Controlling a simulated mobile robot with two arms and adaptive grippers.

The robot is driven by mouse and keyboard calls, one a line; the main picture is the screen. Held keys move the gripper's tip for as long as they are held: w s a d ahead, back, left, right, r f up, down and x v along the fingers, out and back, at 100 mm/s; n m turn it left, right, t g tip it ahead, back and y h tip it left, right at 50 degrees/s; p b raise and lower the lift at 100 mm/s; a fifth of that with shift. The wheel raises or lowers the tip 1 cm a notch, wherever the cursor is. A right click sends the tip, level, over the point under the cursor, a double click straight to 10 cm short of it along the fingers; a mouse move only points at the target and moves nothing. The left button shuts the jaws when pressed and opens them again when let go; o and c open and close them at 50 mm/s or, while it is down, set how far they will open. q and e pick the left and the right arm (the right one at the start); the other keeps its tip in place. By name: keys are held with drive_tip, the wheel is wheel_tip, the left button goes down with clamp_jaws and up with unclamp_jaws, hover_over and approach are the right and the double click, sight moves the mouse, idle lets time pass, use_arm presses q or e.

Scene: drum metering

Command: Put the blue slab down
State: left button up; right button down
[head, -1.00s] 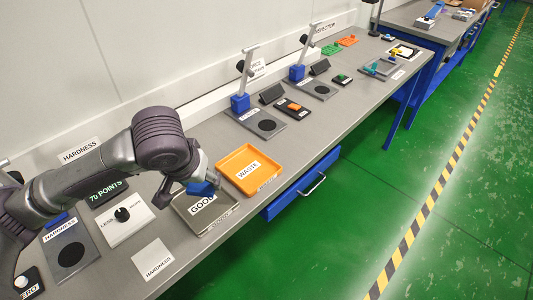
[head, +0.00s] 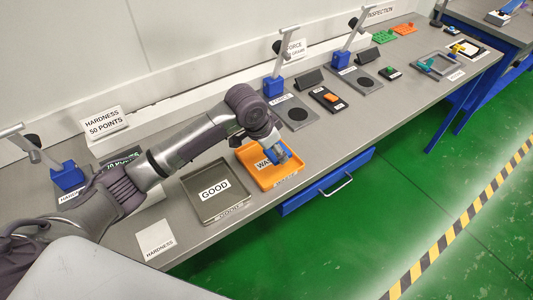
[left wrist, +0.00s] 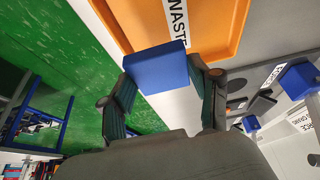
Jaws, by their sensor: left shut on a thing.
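The blue slab (left wrist: 158,68) is between the two fingers of my left gripper (left wrist: 160,92), which is shut on it. In the head view the slab (head: 276,152) is over the orange WASTE tray (head: 247,152), and my left gripper (head: 272,147) reaches it from above. In the left wrist view the orange tray (left wrist: 235,30) lies beyond the slab. I cannot tell the exact height of the slab above the tray floor. The grey GOOD tray (head: 200,214) stands to the left of the orange one and is empty. My right gripper is not in view.
A HARDNESS card (head: 155,240) lies left of the GOOD tray. Test stands with blue bases (head: 273,87) stand behind and to the right. A black box with an orange button (head: 329,98) is right of the WASTE tray. A blue drawer (head: 330,182) juts out below the bench edge.

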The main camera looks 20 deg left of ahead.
sight(266, 162)
use_arm(q)
drive_tip(key=shift+w+a+f, duration=0.4)
drive_tip(key=shift+a, duration=0.25)
drive_tip(key=shift+w+a+f, duration=0.35)
drive_tip(key=shift+a+f, duration=0.05)
drive_tip(key=shift+a, duration=0.2)
drive_tip(key=shift+w+a+f, duration=0.2)
drive_tip(key=shift+a, duration=0.05)
drive_tip(key=shift+f, duration=0.25)
wheel_tip(266, 162, down, 3)
drive_tip(key=shift+f+p, duration=0.15)
drive_tip(key=shift+p, duration=0.55)
drive_tip(key=shift+f, duration=0.2)
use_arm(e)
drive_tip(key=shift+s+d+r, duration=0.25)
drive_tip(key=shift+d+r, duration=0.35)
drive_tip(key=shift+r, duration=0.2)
use_arm(q)
drive_tip(key=o, duration=1.2)
drive_tip(key=shift+f, duration=0.1)
drive_tip(key=shift+c, duration=0.2)
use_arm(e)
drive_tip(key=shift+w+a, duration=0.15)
